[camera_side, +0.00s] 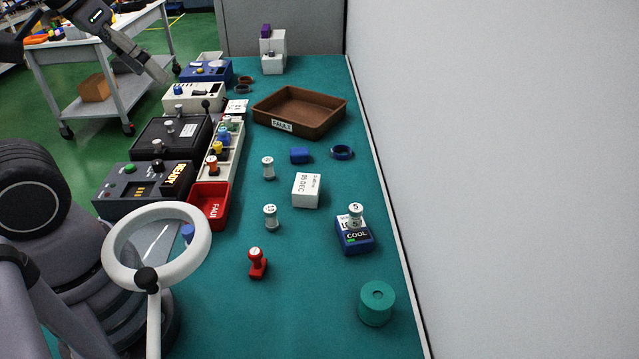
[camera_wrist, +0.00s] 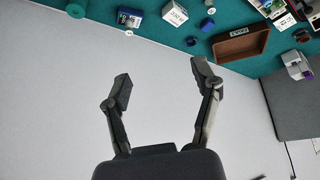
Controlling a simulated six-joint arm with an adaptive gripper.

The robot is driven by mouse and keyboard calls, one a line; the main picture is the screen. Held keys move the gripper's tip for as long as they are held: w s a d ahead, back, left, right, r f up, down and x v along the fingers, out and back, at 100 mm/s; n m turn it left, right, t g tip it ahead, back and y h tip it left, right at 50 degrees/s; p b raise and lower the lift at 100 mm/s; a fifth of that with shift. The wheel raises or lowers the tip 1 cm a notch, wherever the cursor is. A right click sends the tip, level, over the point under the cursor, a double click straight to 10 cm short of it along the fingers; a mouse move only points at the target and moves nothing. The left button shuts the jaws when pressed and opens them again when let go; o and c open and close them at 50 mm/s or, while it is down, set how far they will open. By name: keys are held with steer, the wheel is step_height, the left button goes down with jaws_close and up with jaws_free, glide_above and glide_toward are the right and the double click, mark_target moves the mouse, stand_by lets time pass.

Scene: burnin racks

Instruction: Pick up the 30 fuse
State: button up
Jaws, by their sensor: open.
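I cannot read a 30 on any fuse. Two white fuse-like pieces stand upright on the teal bench: one behind (camera_side: 268,167) and one nearer (camera_side: 270,216), their top marks too small to read. A third white piece (camera_side: 355,213), marked 5, stands on the blue COOL block (camera_side: 355,240). Several coloured pieces, among them a yellow one (camera_side: 217,148), stand in a long white rack (camera_side: 234,160). My gripper (camera_wrist: 163,84) is open and empty in the wrist view, its fingers wide apart. In the side view it is at upper left, high and away from these pieces.
A brown FAULT tray (camera_side: 328,126), red bin (camera_side: 222,222), white date block (camera_side: 306,190), red stamp-like piece (camera_side: 257,264) and green cylinder (camera_side: 376,304) occupy the bench. Test units line its left. A ring magnifier (camera_side: 112,250) stands front left. A grey wall (camera_side: 500,150) bounds the right.

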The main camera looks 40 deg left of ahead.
steer(key=w+d+f+n+t, duration=0.1)
steer(key=w+f, duration=0.1)
steer(key=w, duration=0.4)
steer(key=w+d+f+n, duration=0.1)
steer(key=w+d+f, duration=0.15)
steer(key=w, duration=0.35)
steer(key=n+t+y, duration=0.2)
steer(key=n+y, duration=0.5)
steer(key=y, duration=0.3)
glide_above(267, 163)
steer(key=s+d, duration=0.7)
step_height(267, 163, down, 27)
steer(key=x, duration=0.7)
steer(key=shift+w+f, duration=0.2)
steer(key=shift+f, duration=0.15)
steer(key=shift+f+x, duration=0.25)
steer(key=shift+x, duration=2.45)
steer(key=shift+s+d, duration=0.1)
jaws_close()
